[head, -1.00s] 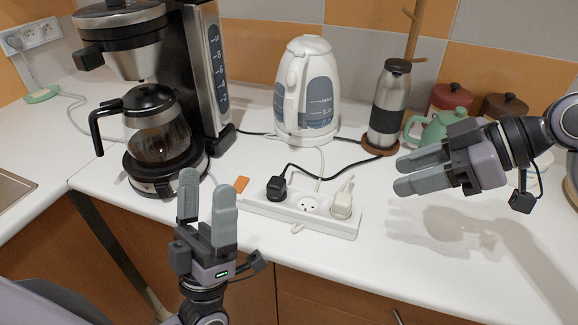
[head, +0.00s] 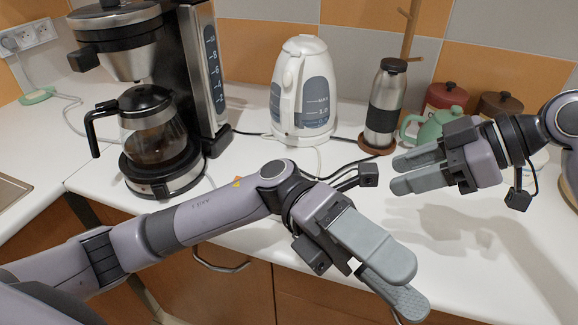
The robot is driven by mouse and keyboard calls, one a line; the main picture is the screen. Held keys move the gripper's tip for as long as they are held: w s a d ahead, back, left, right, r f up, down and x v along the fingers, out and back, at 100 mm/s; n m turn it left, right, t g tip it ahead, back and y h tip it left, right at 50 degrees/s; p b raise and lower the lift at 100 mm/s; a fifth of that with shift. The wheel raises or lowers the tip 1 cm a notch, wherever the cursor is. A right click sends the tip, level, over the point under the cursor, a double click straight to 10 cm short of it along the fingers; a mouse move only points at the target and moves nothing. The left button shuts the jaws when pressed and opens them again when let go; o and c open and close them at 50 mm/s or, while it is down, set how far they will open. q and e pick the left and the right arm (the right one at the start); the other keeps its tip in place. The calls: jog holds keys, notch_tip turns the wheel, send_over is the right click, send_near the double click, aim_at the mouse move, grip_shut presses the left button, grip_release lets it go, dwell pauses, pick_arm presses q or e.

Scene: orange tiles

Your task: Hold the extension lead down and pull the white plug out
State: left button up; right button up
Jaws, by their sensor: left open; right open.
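The extension lead is almost wholly hidden behind my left arm; only its orange end piece (head: 237,182) shows above the forearm. The white plug and the black plug are hidden behind my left wrist and gripper. A black cord (head: 345,167) and a white cord run from behind the arm toward the back. My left gripper (head: 408,284) is open and empty, reaching right and downward at the counter's front edge. My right gripper (head: 397,173) is open and empty above the counter, right of where the cords come out, with its fingers pointing left.
A coffee maker (head: 206,75) with a glass jug (head: 152,137) stands at the left. A white kettle (head: 292,112), a steel grinder (head: 384,110) and a green teapot (head: 430,127) stand along the back. The white counter (head: 470,270) is clear at the front right.

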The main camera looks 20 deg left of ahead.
pick_arm(q)
jog(key=w+d+f+m+t+y, duration=0.1)
jog(key=w+f+m+t+y, duration=0.1)
jog(key=w+f+t+y, duration=0.35)
jog(key=w+a+t+y, duration=0.2)
jog(key=w, duration=0.2)
jog(key=w+a+m+t+y, duration=0.1)
jog(key=w+a+t+y, duration=0.1)
jog(key=w+a+t, duration=0.1)
jog(key=w+a+m+t+y, duration=0.1)
jog(key=w+a+t+y, duration=0.1)
jog(key=w, duration=0.4)
jog(key=shift+a+f+t, duration=0.2)
jog(key=shift+a+t, duration=0.35)
jog(key=shift+a, duration=0.15)
jog(key=a+y, duration=0.1)
jog(key=a, duration=0.1)
jog(key=a+f+m+y, duration=0.1)
jog(key=a+y, duration=0.1)
jog(key=a, duration=0.1)
jog(key=a+y, duration=0.1)
jog(key=a, duration=0.2)
jog(key=shift+w+a+f+m+g, duration=0.2)
jog(key=shift+w+f+m+g, duration=0.1)
jog(key=shift+w+m+g, duration=0.1)
jog(key=shift+s+a+f+y, duration=0.1)
jog(key=shift+a+f+y, duration=0.15)
jog(key=shift+f, duration=3.35)
jog(key=c, duration=1.3)
